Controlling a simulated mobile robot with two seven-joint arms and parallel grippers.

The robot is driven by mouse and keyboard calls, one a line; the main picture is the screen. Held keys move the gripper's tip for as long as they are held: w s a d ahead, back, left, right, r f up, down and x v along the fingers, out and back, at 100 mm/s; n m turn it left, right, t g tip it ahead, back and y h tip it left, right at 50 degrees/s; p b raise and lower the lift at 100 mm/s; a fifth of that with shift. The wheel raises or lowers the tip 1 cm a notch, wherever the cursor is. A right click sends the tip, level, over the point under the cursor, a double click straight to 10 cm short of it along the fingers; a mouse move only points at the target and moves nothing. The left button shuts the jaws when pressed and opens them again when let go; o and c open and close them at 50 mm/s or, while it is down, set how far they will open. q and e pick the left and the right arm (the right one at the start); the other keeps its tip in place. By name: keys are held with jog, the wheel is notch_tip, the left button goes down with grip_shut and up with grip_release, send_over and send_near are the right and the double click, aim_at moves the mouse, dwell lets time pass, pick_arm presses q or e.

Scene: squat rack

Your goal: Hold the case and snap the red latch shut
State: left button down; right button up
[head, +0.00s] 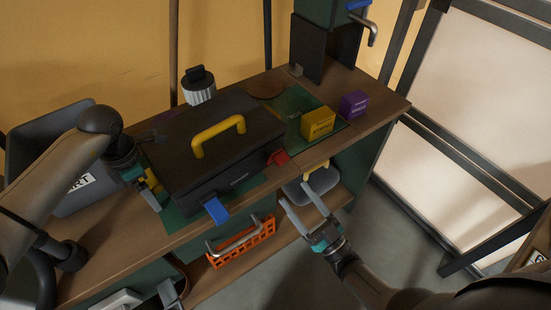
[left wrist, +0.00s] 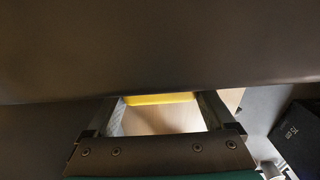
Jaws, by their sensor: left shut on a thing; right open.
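A black case (head: 215,140) with a yellow top handle (head: 218,133) sits on a green mat on the wooden bench, lid down. Its red latch (head: 277,157) sticks out from the front edge at the right. Its blue latch (head: 215,209) sticks out at the front left. My left gripper (head: 151,182) is at the case's left end, shut on a yellow side grip; in the left wrist view the yellow grip (left wrist: 160,98) lies between the fingers, below the dark case wall. My right gripper (head: 295,192) is open and empty, in front of and below the red latch.
A yellow box (head: 317,123) and a purple box (head: 354,103) stand right of the case. A ribbed jar (head: 199,88) stands behind it. An orange basket (head: 241,245) is on the lower shelf. Open floor lies in front right.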

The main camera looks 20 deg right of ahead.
dwell(0.3)
jog(key=shift+d, duration=0.1)
jog(key=c, duration=0.3)
jog(key=shift+d+n+g, duration=0.3)
jog(key=shift+n+g, duration=0.1)
jog(key=c, duration=0.3)
jog(key=shift+w+d+r+n+g, duration=0.1)
jog(key=shift+d+n+g, duration=0.3)
jog(key=shift+n, duration=0.2)
jog(key=c, duration=0.3)
jog(key=shift+d+r+n+g+h, duration=0.2)
jog(key=shift+r+n+g+h, duration=0.1)
jog(key=shift+r+n+g, duration=0.1)
grip_shut()
jog(key=n+g+h, duration=0.1)
jog(key=n+g, duration=0.1)
send_near(278, 161)
jog(key=shift+w+f, duration=1.25)
jog(key=shift+f, duration=0.25)
jog(key=shift+x, duration=2.55)
jog(key=shift+d, duration=0.1)
